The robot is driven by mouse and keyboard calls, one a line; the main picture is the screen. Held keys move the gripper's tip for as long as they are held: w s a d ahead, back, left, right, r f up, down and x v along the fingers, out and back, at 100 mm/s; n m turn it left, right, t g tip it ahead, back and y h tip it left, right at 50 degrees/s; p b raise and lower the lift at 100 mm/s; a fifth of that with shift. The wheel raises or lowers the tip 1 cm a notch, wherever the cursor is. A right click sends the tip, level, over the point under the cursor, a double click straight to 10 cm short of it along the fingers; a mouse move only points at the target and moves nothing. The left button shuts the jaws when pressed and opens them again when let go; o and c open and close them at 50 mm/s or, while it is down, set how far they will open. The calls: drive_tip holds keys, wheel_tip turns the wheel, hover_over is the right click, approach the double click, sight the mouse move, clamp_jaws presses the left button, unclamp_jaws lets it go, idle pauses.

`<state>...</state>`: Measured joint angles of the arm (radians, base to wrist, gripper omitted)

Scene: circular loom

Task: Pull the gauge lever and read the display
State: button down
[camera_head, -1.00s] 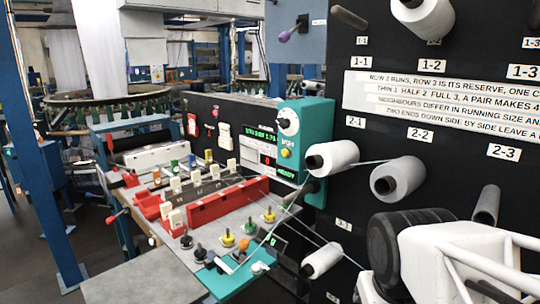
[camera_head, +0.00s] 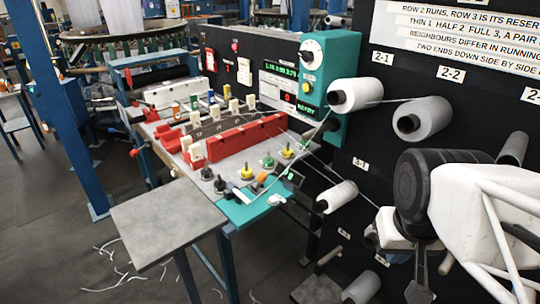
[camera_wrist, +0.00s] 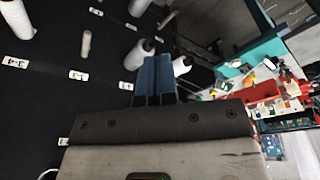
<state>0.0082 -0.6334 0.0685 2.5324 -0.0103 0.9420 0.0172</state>
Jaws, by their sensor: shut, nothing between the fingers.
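A teal plate (camera_head: 250,208) at the front of the machine table carries an orange knob (camera_head: 262,177) and pale lever-like parts. A small dark display (camera_head: 291,176) with green marks sits beside it, too small to read. I cannot tell which part is the gauge lever. A teal column (camera_head: 333,70) with a white dial (camera_head: 311,46) stands behind, beside a green-lit display (camera_head: 279,69). My gripper (camera_head: 418,290) is at the lower right, apart from the plate, pointing down. In the wrist view, its fingers (camera_wrist: 155,75) are together and empty.
A black panel with white bobbins (camera_head: 355,95) on pegs rises on the right, near my arm. Threads run from the bobbins to the table. A red block row (camera_head: 235,138) crosses the table. A grey side table (camera_head: 168,215) stands front left. Floor is open at left.

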drive_tip(key=shift+w, duration=0.15)
idle(0.5)
drive_tip(key=w+a+f+t, duration=0.1)
drive_tip(key=w+f+t, duration=0.3)
drive_tip(key=w, duration=0.8)
drive_tip(key=n+t+y, duration=0.6)
drive_tip(key=t+y, duration=0.5)
drive_tip(key=y, duration=0.1)
approach(265, 179)
drive_tip(key=v, duration=0.6)
drive_tip(key=shift+s+d+r, duration=0.15)
drive_tip(key=shift+s+r, duration=0.05)
drive_tip(key=shift+r, duration=0.05)
drive_tip(key=shift+w, duration=0.1)
drive_tip(key=x, duration=1.3)
drive_tip(key=shift+w+a+f, duration=0.2)
drive_tip(key=shift+w+a, duration=0.05)
drive_tip(key=shift+w, duration=0.15)
